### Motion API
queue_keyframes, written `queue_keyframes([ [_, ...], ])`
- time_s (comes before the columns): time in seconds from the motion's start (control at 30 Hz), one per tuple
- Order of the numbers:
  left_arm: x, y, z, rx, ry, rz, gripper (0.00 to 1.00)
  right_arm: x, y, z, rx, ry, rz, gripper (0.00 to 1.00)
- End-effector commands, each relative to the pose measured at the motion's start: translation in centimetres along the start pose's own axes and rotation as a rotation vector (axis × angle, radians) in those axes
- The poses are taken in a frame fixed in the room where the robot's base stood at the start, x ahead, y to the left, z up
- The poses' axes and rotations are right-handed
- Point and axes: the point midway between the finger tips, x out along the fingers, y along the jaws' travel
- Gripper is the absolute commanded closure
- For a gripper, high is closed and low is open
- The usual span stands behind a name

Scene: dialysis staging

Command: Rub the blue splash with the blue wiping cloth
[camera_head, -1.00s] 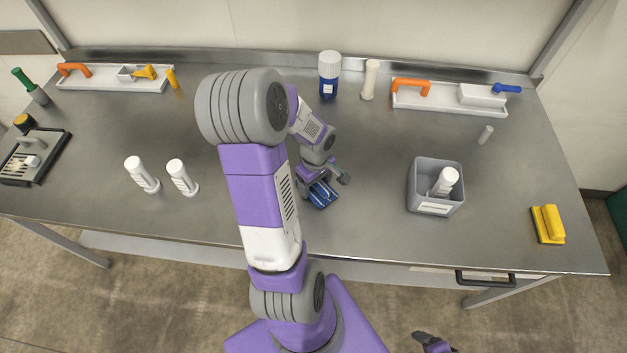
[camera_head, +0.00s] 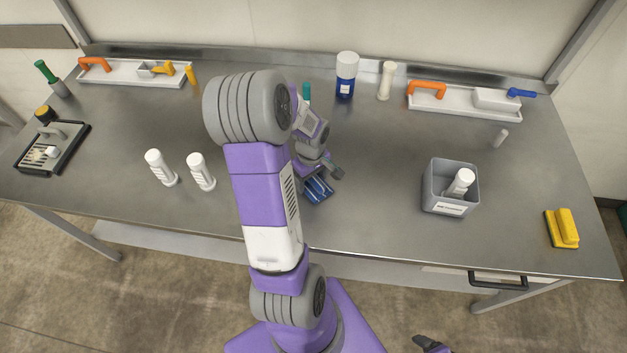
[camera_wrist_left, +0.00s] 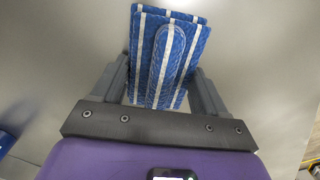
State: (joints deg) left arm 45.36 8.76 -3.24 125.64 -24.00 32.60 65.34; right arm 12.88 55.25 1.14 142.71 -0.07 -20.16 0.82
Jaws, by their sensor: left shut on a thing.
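The blue wiping cloth (camera_head: 318,189), with white stripes, is on or just above the steel table near its front middle. In the left wrist view the cloth (camera_wrist_left: 169,55) is a folded pad with a raised blue grip between the fingers. My left gripper (camera_head: 322,172) is shut on it, pointing down. The fingers (camera_wrist_left: 165,85) lie on both sides of the grip. I see no blue splash; the cloth or my arm may hide it. A dark tip of what seems my right gripper (camera_head: 428,342) shows at the bottom edge, mostly cut off.
Two white bottles (camera_head: 201,172) stand left of my arm. A grey bin (camera_head: 436,192) with a white bottle stands right of the cloth, and a yellow sponge block (camera_head: 562,228) at far right. A blue-and-white bottle (camera_head: 346,75) and trays (camera_head: 465,101) line the back.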

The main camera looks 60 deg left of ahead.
Motion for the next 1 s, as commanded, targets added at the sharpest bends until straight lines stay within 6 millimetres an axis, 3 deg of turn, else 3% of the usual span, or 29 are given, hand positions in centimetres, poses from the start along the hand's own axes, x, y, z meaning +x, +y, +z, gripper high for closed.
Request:
queue_keyframes([
  [0.1,-1.0,0.0,-0.1,0.002,0.000,0.000,0.55,-0.9,-0.3,0.1,0.000,0.000,0.000,0.20],
  [0.17,-2.7,0.1,-0.1,0.003,0.003,0.004,0.55,-1.4,-0.5,0.1,0.000,0.000,0.000,0.20],
  [0.7,-7.5,0.0,-0.1,0.003,0.000,0.000,0.55,-4.9,-1.8,0.2,0.000,0.000,0.000,0.20],
  [1.0,-8.3,0.0,-0.1,0.002,-0.001,0.000,0.55,-5.5,-2.0,0.2,0.000,0.000,0.000,0.20],
])
